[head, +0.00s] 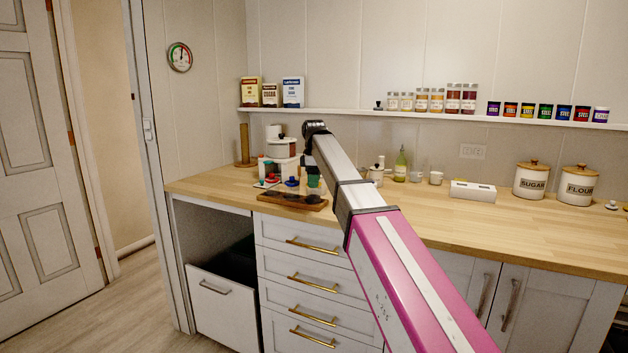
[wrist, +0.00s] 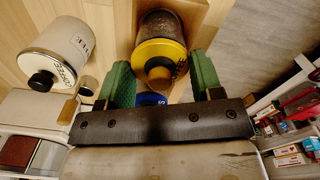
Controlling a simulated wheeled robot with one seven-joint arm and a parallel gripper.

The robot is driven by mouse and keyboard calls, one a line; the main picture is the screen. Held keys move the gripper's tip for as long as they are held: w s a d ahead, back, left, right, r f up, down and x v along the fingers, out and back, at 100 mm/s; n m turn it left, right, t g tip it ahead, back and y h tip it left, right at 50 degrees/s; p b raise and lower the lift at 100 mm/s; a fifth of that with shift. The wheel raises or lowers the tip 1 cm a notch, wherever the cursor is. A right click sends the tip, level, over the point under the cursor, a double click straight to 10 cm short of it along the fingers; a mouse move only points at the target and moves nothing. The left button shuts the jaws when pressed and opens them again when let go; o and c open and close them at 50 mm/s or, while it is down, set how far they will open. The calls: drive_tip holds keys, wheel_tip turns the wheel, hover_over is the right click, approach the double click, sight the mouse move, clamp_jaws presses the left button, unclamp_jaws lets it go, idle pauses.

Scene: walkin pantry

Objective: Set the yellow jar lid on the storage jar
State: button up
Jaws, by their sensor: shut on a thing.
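In the wrist view, my gripper (wrist: 161,66) has its green fingers on either side of the yellow jar lid (wrist: 152,50), with small gaps seeming to show at this angle. The lid is round and has a brown knob facing the camera. A dark, brownish cylinder that looks like the storage jar (wrist: 158,23) is directly behind the lid, in line with it. I cannot tell whether lid and jar touch. In the head view, green finger parts (head: 313,180) show below the end of my arm, above the left part of the counter. The lid is not clear there.
A white coffee canister (wrist: 62,50) with a black knob stands left of the lid in the wrist view. A blue object (wrist: 151,100) shows below the lid. In the head view, a dark wooden board (head: 290,199) lies at the counter's front edge. The counter's right front (head: 520,222) is clear.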

drive_tip(key=shift+f, duration=0.3)
drive_tip(key=o, duration=1.2)
drive_tip(key=shift+c, duration=0.2)
drive_tip(key=shift+r, duration=0.1)
drive_tip(key=shift+r, duration=3.4)
